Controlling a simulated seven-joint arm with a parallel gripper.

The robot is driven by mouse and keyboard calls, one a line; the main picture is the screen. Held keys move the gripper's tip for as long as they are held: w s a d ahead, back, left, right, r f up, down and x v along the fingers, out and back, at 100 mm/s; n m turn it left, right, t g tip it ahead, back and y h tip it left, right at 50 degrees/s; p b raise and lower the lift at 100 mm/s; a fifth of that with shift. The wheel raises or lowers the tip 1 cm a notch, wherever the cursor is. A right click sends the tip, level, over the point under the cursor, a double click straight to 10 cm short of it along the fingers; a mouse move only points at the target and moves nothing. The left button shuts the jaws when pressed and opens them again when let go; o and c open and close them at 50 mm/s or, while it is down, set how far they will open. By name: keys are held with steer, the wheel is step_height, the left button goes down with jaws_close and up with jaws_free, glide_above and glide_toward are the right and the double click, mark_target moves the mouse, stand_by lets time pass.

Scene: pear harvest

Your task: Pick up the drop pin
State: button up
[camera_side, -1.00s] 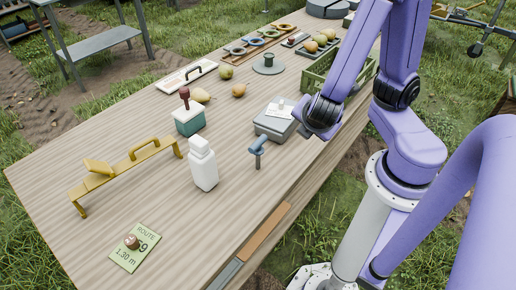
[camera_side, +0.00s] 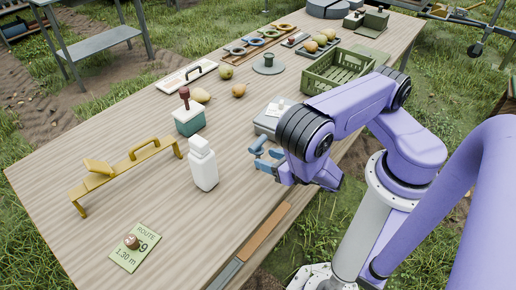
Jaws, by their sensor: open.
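A blue T-shaped pin (camera_side: 257,145), which I take for the drop pin, stands upright on the wooden table near its right edge. My gripper (camera_side: 267,160) is low beside it on the right, with its fingers reaching left toward the pin. The fingers overlap the pin's lower part in this view, so I cannot tell whether they touch it or stand around it. My gripper is open. My wrist hides the table area just to the right of the pin.
A white bottle (camera_side: 203,165) stands left of the pin. A grey box (camera_side: 268,121) sits just behind it.

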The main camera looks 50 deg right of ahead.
steer(key=shift+w+d+f, duration=0.15)
steer(key=shift+d+f, duration=0.3)
steer(key=shift+d, duration=0.05)
steer(key=shift+x, duration=3.6)
jaws_close()
